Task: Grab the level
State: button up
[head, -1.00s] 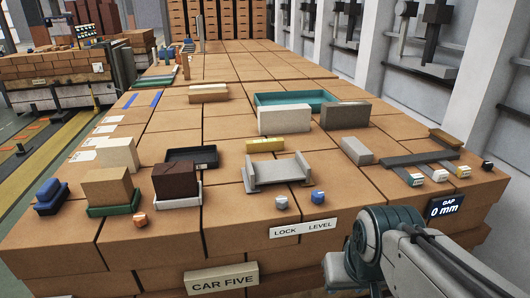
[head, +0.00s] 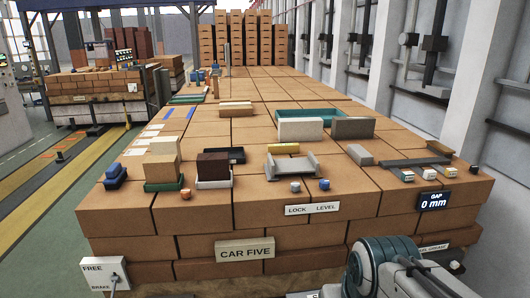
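A short yellow bar (head: 284,148), which may be the level, lies on the brick stack just behind a grey U-shaped holder (head: 292,166). Its details are too small to make out. A white label reading "LOCK LEVEL" (head: 312,209) is on the front edge below the holder. Only part of my arm shows at the bottom right; my gripper is out of view.
Bricks stand in trays to the left, including a dark brown brick (head: 213,165) and a tan one (head: 162,170). A teal tray (head: 310,114) lies behind pale and grey blocks. A "GAP 0 mm" display (head: 434,200) is at the right. Grey wall posts line the right side.

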aim_at(285, 148)
jog(key=u, duration=1.65)
jog(key=i, duration=1.35)
jog(key=z, duration=2.2)
